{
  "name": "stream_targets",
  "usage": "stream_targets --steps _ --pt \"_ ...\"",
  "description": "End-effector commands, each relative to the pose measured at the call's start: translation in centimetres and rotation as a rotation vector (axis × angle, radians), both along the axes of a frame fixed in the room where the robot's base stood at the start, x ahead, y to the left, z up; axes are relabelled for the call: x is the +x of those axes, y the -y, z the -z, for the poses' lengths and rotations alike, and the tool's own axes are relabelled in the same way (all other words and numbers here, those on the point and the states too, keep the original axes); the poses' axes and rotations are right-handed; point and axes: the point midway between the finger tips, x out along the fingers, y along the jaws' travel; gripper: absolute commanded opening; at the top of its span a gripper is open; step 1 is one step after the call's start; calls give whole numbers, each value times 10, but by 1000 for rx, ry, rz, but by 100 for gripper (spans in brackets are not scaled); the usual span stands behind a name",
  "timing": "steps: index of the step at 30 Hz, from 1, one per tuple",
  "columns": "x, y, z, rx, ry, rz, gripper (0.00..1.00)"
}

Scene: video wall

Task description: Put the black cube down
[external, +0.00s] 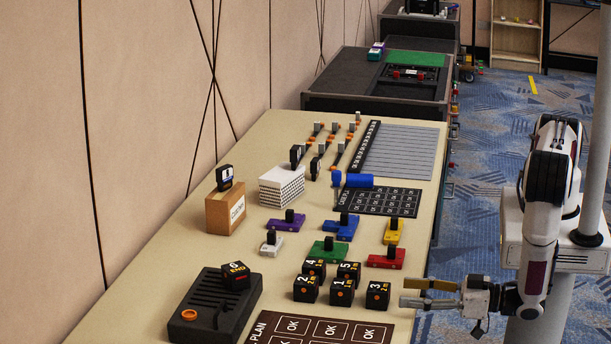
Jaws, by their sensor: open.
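Several black numbered cubes stand in a close group near the front of the beige table (150,318). They include the cube marked 3 (377,295), the cube marked 1 (342,294), the cube marked 2 (306,291), the cube marked 4 (314,268) and the cube marked 5 (349,270). Another black cube (236,277), apparently marked 6, rests on a black slotted device (215,310) at the left. My gripper (406,292) is open at the table's right edge, just right of the cube marked 3. No cube shows between its fingers.
Purple (284,223), blue (341,229), yellow (393,234), white (271,245), green (328,251) and red (386,260) blocks with black knobs stand behind the cubes. A dark board with OK squares (262,325) lies in front. A cardboard box (226,208) stands left.

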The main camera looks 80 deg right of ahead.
Motion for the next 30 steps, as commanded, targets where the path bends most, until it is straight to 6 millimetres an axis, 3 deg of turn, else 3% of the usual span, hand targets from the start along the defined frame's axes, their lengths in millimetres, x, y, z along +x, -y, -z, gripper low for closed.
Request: stream_targets --steps 30 --pt "-3 -3 2 0 0 3 53"
